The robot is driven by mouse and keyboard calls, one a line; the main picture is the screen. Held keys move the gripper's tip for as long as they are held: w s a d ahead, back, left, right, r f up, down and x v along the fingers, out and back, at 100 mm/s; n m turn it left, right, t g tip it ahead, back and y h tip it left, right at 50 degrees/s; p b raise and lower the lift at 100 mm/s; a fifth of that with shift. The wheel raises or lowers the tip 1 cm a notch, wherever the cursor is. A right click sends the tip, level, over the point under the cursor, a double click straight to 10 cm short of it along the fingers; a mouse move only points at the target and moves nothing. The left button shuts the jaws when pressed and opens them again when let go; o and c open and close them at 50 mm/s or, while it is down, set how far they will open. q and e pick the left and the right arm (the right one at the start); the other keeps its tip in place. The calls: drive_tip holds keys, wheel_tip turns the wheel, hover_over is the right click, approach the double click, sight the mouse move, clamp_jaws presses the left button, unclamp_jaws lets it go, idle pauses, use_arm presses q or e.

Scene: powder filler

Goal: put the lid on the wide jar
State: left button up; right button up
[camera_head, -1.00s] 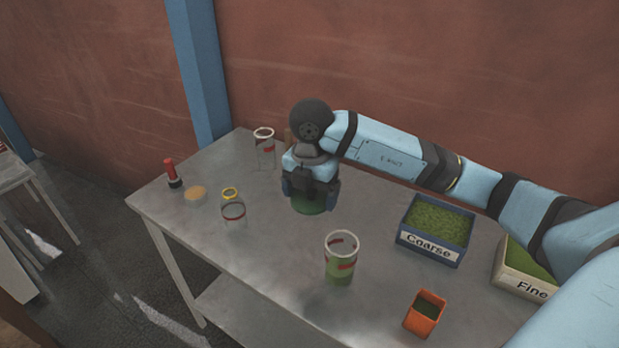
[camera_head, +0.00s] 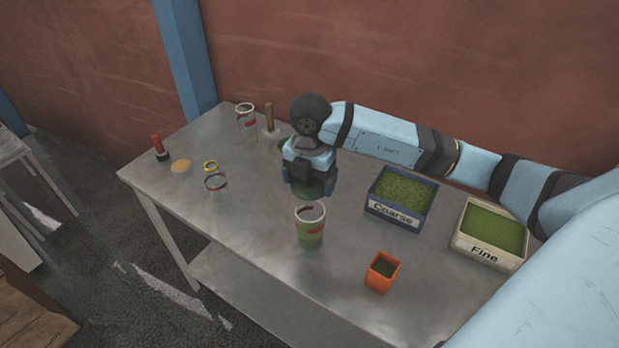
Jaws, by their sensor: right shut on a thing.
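The glass jar with green powder (camera_head: 310,232) stands upright on the table, with a pale rim and red marks; it looks like the wide jar. My right gripper (camera_head: 313,184) is shut on a green round lid (camera_head: 316,193), which is mostly hidden under the fingers. The lid is just behind the jar's rim in the picture, apparently above the table. I cannot tell the exact gap between lid and jar. The jar's mouth shows uncovered. My left gripper is not in view.
An orange cup (camera_head: 382,273), a Coarse box (camera_head: 393,215) and a Fine box (camera_head: 484,254) stand to the right. A tall empty jar (camera_head: 246,120), a small jar (camera_head: 215,186), a yellow ring (camera_head: 210,167), a tan disc (camera_head: 181,167) and a red-handled tool (camera_head: 157,146) are left.

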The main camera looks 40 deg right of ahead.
drive_tip(key=shift+f, duration=0.1)
drive_tip(key=shift+f+b, duration=1.4)
drive_tip(key=shift+f, duration=0.35)
drive_tip(key=shift+f+b, duration=1.1)
drive_tip(key=shift+f, duration=0.45)
drive_tip(key=shift+f+b, duration=0.45)
drive_tip(key=shift+f, duration=0.05)
drive_tip(key=o, duration=0.7)
drive_tip(key=shift+c, duration=0.2)
wheel_tip(320, 180, up, 13)
drive_tip(key=shift+r+b, duration=0.1)
drive_tip(key=shift+b, duration=0.3)
drive_tip(key=shift+s+r, duration=0.1)
drive_tip(key=shift+r, duration=0.25)
